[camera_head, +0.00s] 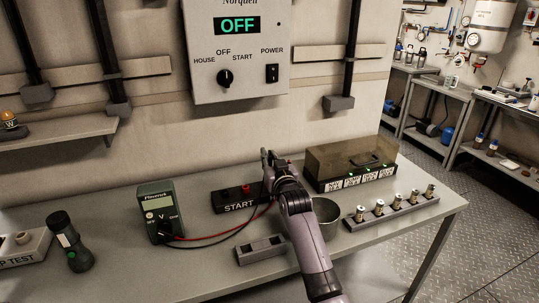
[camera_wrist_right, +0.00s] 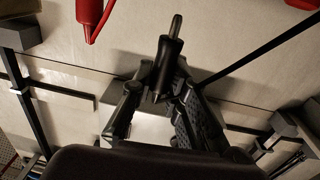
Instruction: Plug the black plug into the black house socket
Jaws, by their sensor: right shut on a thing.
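My right gripper (camera_head: 276,163) is above the bench, just behind and to the right of the black block marked START (camera_head: 238,206). In the right wrist view, my right gripper (camera_wrist_right: 158,88) is shut on the black plug (camera_wrist_right: 170,60), whose narrow tip sticks out beyond the fingers. The red lead (camera_head: 225,236) and black lead (camera_head: 238,232) run from the green multimeter (camera_head: 160,214) towards the START block and my gripper. A red piece (camera_head: 245,189) stands at the START block. A red plug-like part (camera_wrist_right: 88,12) shows in the right wrist view. I cannot make out the black house socket. My left gripper is not in view.
A smoky-lidded box (camera_head: 350,157) stands right of my gripper. A metal bowl (camera_head: 327,214), a rack of small cylinders (camera_head: 392,212) and a grey block (camera_head: 262,250) surround my right arm. A torch (camera_head: 70,240) stands at left. The wall panel (camera_head: 240,52) reads OFF.

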